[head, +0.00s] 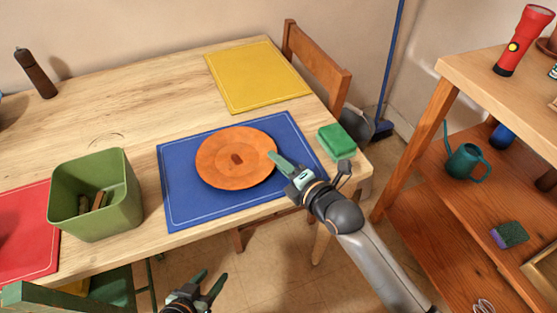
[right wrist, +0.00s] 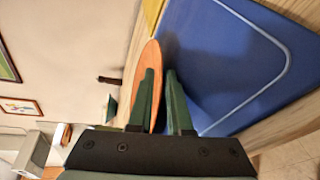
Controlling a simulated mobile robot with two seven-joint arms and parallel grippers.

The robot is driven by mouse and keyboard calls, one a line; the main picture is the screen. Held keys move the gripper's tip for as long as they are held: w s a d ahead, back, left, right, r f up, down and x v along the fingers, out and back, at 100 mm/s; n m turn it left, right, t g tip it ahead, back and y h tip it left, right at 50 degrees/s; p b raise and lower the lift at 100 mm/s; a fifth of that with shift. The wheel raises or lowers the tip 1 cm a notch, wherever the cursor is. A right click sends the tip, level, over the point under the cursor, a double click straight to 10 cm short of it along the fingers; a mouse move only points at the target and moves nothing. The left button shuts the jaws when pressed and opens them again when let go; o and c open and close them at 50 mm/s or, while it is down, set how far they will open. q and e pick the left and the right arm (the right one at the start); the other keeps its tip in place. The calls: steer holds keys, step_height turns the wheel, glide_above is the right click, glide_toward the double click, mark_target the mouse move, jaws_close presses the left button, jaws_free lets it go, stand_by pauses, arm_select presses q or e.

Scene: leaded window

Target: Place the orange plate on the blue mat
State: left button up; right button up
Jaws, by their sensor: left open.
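The orange plate (head: 236,157) is over the middle of the blue mat (head: 178,208), within its edges. In the right wrist view its rim (right wrist: 155,55) shows nearly edge-on, with a dark shadow beside it on the mat (right wrist: 230,60). My right gripper (head: 275,160) is at the plate's right rim. Its fingers (right wrist: 162,75) are a narrow gap apart with the rim between them, and look shut on it. I cannot tell whether the plate rests fully on the mat. My left gripper (head: 208,285) is open and empty, low in front of the table.
A green bin (head: 95,215) with small items stands left of the mat, partly by a red mat (head: 22,245). A green sponge (head: 336,141) lies at the table's right edge. A yellow mat (head: 255,75) is behind; a chair (head: 315,60) and shelf (head: 480,85) are right.

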steer(key=shift+r, duration=0.25)
steer(key=p+v, duration=0.2)
steer(key=v, duration=1)
steer(key=s+d+f+m+g+h, duration=0.2)
steer(key=s+f+m, duration=0.3)
steer(key=f+m, duration=0.4)
steer(key=s+d+f+m+g+h, duration=0.2)
steer(key=s+f+m, duration=0.3)
steer(key=f+m, duration=0.4)
steer(key=m, duration=0.6)
steer(key=shift+s, duration=0.1)
